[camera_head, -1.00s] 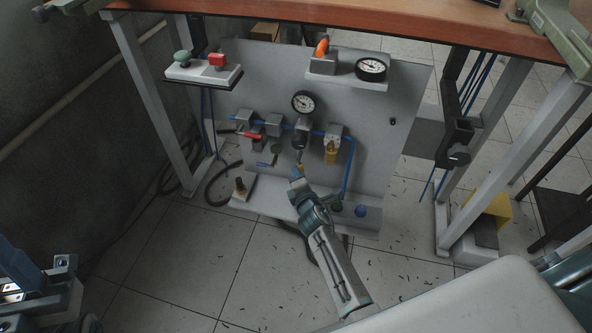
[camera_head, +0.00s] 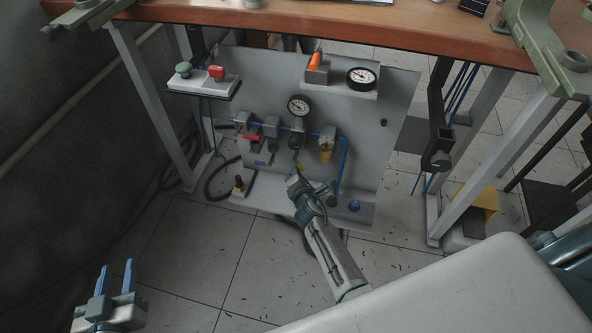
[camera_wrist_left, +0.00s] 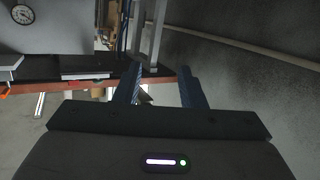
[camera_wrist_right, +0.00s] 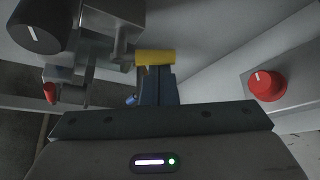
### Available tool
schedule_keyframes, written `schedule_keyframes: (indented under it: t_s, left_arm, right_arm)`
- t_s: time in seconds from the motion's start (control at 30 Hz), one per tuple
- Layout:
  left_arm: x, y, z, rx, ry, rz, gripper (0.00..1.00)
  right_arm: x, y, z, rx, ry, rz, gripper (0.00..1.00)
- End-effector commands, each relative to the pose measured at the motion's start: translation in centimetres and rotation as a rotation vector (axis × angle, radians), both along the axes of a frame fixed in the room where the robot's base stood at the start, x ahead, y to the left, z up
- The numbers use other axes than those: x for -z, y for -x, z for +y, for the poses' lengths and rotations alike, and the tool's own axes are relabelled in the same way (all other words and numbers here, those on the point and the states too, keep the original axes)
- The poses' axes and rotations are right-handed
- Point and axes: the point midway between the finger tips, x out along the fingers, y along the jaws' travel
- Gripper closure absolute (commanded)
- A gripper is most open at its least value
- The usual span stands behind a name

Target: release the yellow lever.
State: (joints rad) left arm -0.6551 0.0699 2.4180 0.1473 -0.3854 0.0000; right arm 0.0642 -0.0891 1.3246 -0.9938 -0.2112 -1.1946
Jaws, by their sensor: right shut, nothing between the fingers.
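The yellow lever shows as a yellow bar in the right wrist view (camera_wrist_right: 155,57), right at the tips of my right gripper (camera_wrist_right: 155,78). In the head view only a small bit of yellow (camera_head: 300,167) shows beside the right gripper (camera_head: 297,176), low on the grey panel. The right fingers are shut together with nothing between them. They look very near the lever; I cannot tell whether they touch it. My left gripper (camera_head: 117,277) is open and empty above the floor at the lower left, far from the panel.
The wooden tabletop (camera_head: 300,22) lies above.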

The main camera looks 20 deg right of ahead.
Motion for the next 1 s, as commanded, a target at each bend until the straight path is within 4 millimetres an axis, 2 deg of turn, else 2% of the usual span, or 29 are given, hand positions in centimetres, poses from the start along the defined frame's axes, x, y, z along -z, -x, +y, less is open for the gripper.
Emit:
schedule_keyframes:
  t_s: [0.1, 0.27, 0.47, 0.97, 1.0]
  left_arm:
    - [3.5, 2.6, -0.5, 0.017, 0.014, 0.221, 0.64]
    - [7.7, 7.0, -1.3, 0.046, 0.034, 0.508, 0.64]
    - [6.9, 7.1, -0.7, 0.054, -0.025, 0.595, 0.64]
    - [4.5, 9.0, 1.7, 0.035, -0.166, 0.864, 0.64]
    - [5.0, 9.0, 1.6, 0.036, -0.162, 0.861, 0.64]
  right_arm:
    - [-0.5, 0.0, -0.2, 0.001, 0.032, 0.019, 1.0]
    - [-0.6, 0.1, -0.3, 0.0, 0.073, 0.048, 1.0]
    - [-0.7, 0.3, -0.5, 0.001, 0.127, 0.085, 1.0]
    - [-1.2, 0.6, -1.0, 0.001, 0.286, 0.192, 1.0]
    - [-0.8, 0.6, -1.0, 0.0, 0.283, 0.19, 1.0]
